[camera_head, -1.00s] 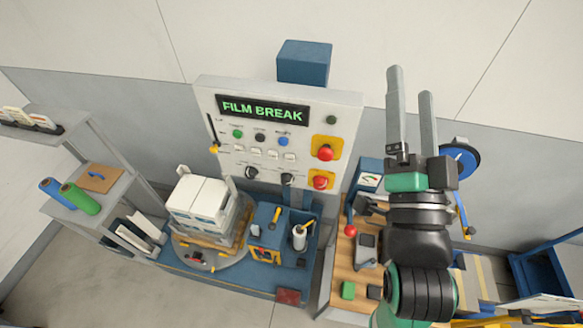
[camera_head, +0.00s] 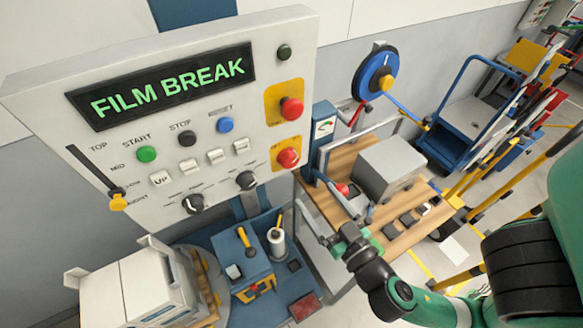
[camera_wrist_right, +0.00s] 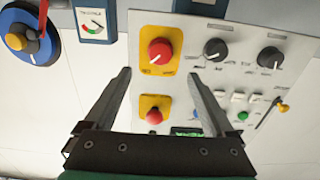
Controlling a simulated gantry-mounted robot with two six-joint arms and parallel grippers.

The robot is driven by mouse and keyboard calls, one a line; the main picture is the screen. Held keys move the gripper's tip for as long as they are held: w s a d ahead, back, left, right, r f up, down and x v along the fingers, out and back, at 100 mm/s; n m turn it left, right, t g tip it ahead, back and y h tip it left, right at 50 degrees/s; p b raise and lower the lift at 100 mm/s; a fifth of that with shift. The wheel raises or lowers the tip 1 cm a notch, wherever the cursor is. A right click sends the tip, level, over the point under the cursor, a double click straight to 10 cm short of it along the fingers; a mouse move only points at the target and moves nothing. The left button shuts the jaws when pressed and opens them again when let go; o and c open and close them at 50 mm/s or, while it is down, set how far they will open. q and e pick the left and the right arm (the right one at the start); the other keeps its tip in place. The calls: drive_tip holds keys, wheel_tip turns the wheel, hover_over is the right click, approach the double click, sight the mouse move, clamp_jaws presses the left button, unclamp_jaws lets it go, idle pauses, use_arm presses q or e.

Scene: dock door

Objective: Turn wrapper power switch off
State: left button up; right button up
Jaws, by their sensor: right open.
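The wrapper control panel (camera_head: 190,125) shows "FILM BREAK" in green on its display (camera_head: 165,85). A red rotary knob on a yellow plate (camera_head: 288,158) sits at its lower right; it also shows in the right wrist view (camera_wrist_right: 160,50). A red mushroom button on a yellow plate (camera_head: 291,108) is above it, and it also shows lower in the right wrist view (camera_wrist_right: 154,115). My right gripper (camera_head: 316,203) is open and empty, below and right of the knob. In the right wrist view its fingertips (camera_wrist_right: 158,76) frame the knob, apart from it. My left gripper is out of view.
A wooden bench (camera_head: 400,235) with a grey box (camera_head: 390,168) stands right of the panel. A blue-and-yellow wheel (camera_head: 375,72) hangs behind it. White boxes (camera_head: 125,292) stand below the panel. Black knobs (camera_head: 246,180) and a slider with a yellow handle (camera_head: 117,201) are on the panel.

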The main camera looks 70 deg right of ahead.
sight(292, 164)
drive_tip(key=p+x, duration=0.4)
drive_tip(key=x, duration=0.6)
drive_tip(key=shift+r, duration=0.2)
drive_tip(key=shift+w+d+f, duration=0.15)
drive_tip(key=shift+w+d, duration=0.25)
drive_tip(key=shift+w, duration=0.15)
drive_tip(key=shift+c, duration=0.2)
drive_tip(key=c, duration=1.3)
